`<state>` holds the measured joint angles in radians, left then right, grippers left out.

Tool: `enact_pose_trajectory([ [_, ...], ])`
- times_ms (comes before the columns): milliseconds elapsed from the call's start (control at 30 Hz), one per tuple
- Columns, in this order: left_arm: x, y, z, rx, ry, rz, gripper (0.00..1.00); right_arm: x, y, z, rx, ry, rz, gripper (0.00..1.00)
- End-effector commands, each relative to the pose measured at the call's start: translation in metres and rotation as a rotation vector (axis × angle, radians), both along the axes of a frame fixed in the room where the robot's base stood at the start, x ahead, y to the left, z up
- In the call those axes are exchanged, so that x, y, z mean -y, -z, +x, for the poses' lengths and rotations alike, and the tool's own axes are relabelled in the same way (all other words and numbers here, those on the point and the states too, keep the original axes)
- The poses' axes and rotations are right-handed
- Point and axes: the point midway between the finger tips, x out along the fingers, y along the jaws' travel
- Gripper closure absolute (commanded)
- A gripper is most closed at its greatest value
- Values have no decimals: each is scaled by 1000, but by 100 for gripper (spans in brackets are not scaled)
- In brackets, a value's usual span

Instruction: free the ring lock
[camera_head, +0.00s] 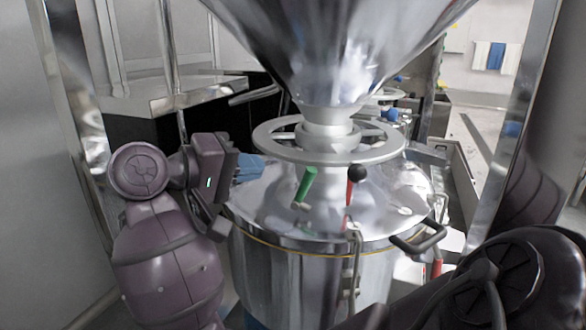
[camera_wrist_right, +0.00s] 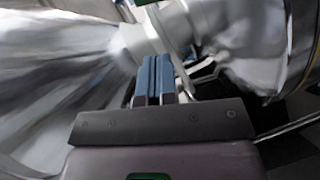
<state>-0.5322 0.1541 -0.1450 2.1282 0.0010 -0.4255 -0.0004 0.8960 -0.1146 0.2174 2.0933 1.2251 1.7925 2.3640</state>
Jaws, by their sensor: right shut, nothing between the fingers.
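The ring (camera_head: 270,135) is a flat metal wheel with spokes around the neck (camera_head: 328,128) under the steel hopper. In the right wrist view the ring (camera_wrist_right: 172,52) shows as a thin pale rim. My right gripper (camera_head: 258,167), at the picture's left, points right with blue fingers just below the ring's left side. Its fingers (camera_wrist_right: 155,78) are together and empty, close to the ring; I cannot tell whether they touch it. A green handle (camera_head: 306,184) and a red lever with a black knob (camera_head: 357,173) stand below the ring's front. My left gripper is not in view.
The shiny lid (camera_head: 270,205) closes a steel drum (camera_head: 290,280) with a clamp (camera_head: 352,265) in front and a black handle (camera_head: 420,238) at right. The wide hopper (camera_head: 330,45) hangs overhead. Metal posts (camera_head: 515,135) stand at both sides.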

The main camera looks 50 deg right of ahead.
Motion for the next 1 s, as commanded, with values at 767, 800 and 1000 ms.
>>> enact_pose_trajectory([
  [767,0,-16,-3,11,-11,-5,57,44,20,-41,-2,-1,-1,100],
  [800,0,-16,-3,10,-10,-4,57,44,20,-41,-2,-1,-1,100],
  [1000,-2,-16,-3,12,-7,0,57,44,20,-41,-2,-1,-1,100],
])
